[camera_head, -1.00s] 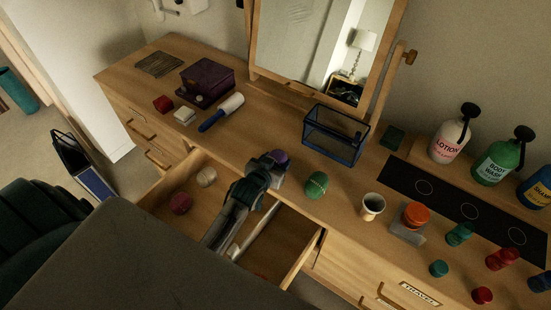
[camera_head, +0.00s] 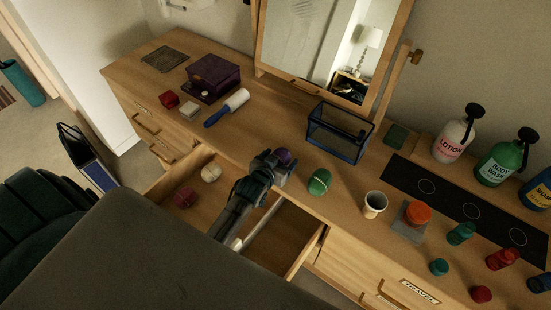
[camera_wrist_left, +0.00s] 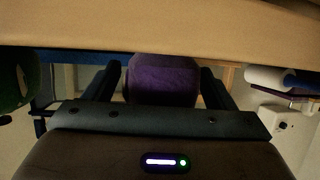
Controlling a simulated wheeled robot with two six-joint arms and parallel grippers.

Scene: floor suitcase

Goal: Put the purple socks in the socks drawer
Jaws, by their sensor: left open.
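The purple socks (camera_head: 284,156), a rolled ball, sit on the dresser top near its front edge, partly hidden by my left gripper (camera_head: 274,168). In the left wrist view the purple ball (camera_wrist_left: 163,82) lies between the two dark fingers of the left gripper (camera_wrist_left: 163,88); the fingers are open, one on each side. An open drawer (camera_head: 296,258) is below my left arm, with a pale divider. Its left part holds a dark pink ball (camera_head: 185,196) and a cream ball (camera_head: 211,173); its right part looks empty. No label shows on this drawer. My right gripper is not in view.
A green ball (camera_head: 320,181) sits close to the right of the purple socks. Bottles and jars crowd the right end. A mirror (camera_head: 330,45) rises behind.

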